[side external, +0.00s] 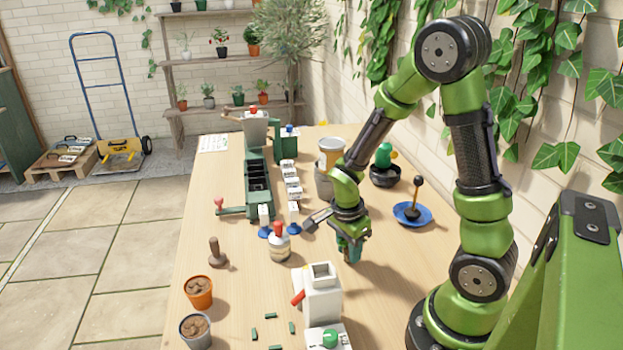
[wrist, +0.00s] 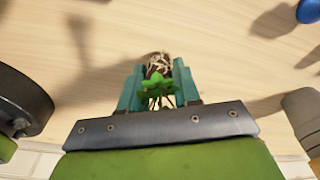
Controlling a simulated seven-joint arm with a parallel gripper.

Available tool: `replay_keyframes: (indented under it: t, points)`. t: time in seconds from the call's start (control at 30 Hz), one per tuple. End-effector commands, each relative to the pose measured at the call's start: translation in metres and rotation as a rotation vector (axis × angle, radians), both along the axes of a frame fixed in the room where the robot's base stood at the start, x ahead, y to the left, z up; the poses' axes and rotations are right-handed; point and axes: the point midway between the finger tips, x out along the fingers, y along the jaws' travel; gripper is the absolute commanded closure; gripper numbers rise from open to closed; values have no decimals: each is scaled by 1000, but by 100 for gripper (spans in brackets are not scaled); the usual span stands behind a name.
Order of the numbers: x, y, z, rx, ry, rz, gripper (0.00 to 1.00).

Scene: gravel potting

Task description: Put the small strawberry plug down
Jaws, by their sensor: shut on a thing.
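The small strawberry plug shows in the wrist view, with bright green leaves (wrist: 156,86) and a dark, root-laced soil end (wrist: 157,65). My gripper (wrist: 156,72) is shut on it, with one teal finger on each side. In the side view my gripper (side external: 349,252) points down low over the wooden table, right of the middle. The plug is mostly hidden by the fingers there. I cannot tell whether its lower end touches the table.
Left of my gripper stand a red-topped jar (side external: 278,245) and white blocks (side external: 291,185). A white box-shaped device (side external: 321,295) stands nearer the camera. A blue saucer (side external: 425,219) and a black bowl (side external: 385,178) are behind right.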

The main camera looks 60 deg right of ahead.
Motion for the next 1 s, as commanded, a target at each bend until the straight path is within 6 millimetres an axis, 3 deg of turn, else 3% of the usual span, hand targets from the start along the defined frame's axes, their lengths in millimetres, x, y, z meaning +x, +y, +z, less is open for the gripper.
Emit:
replay_keyframes:
  t: [0.43, 0.47, 0.6, 1.0]
  points:
    - [0, 0, -9, 0, 1, 1, 98]
    - [0, 0, -9, 0, 0, 1, 65]
    - [0, 0, -9, 0, 0, 1, 44]
    - [1, 1, -1, -1, -5, 1, 43]
